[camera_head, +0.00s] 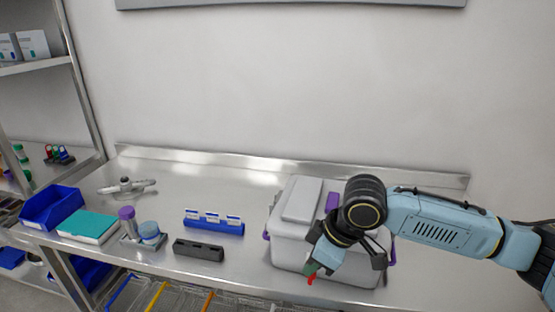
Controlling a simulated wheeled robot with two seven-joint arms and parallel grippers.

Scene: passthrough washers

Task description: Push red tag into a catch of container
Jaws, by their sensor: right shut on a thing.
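A light grey container (290,249) with a grey lid stands at the right of the metal table. Purple catches show on it: one at its left side (266,235) and a purple part (333,202) by the lid. My right gripper (316,266) is in front of the container and points down and left. It is shut on the small red tag (310,281), whose red end sticks out below the fingertips before the container's lower front. The arm and gripper hide much of the container's front and right side. My left gripper is not in view.
Left of the container are a blue rack with white cards (214,223), a black block (198,250), small jars (150,233), a teal-topped box (88,226) and a blue bin (50,207). The back middle of the table (215,185) is clear.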

